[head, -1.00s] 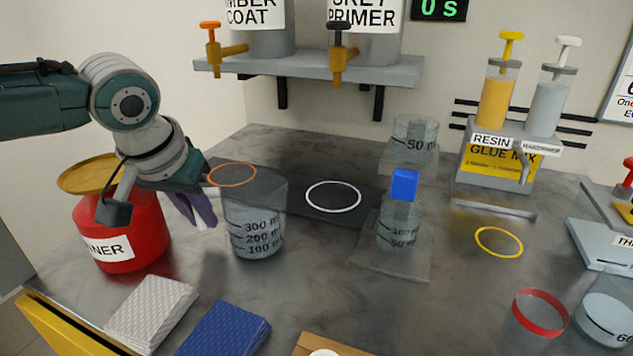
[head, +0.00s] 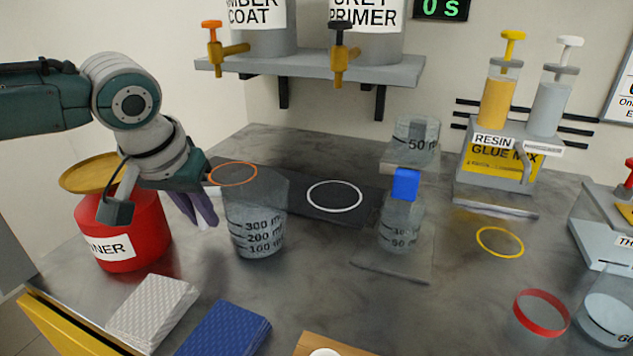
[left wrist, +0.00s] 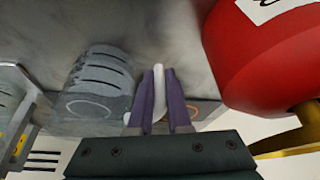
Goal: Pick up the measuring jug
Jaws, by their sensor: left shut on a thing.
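The measuring jug (head: 257,222) is a clear, greyish vessel with dark 100, 200 and 300 ml marks. It is upright on the grey worktop, left of centre in the head view; whether its base touches the worktop is hard to tell. My left gripper (head: 196,209) is at its left side. In the left wrist view, the jug (left wrist: 102,82) lies left of my left gripper (left wrist: 159,80), whose purple fingers are shut on the jug's white handle. The fingers hide part of the handle. My right gripper is not in view.
A red thinner can (head: 128,232) stands close behind and left of my left gripper. A white pad (head: 152,309) and a blue pad (head: 225,330) lie in front. A shelf (head: 310,70) overhangs the back.

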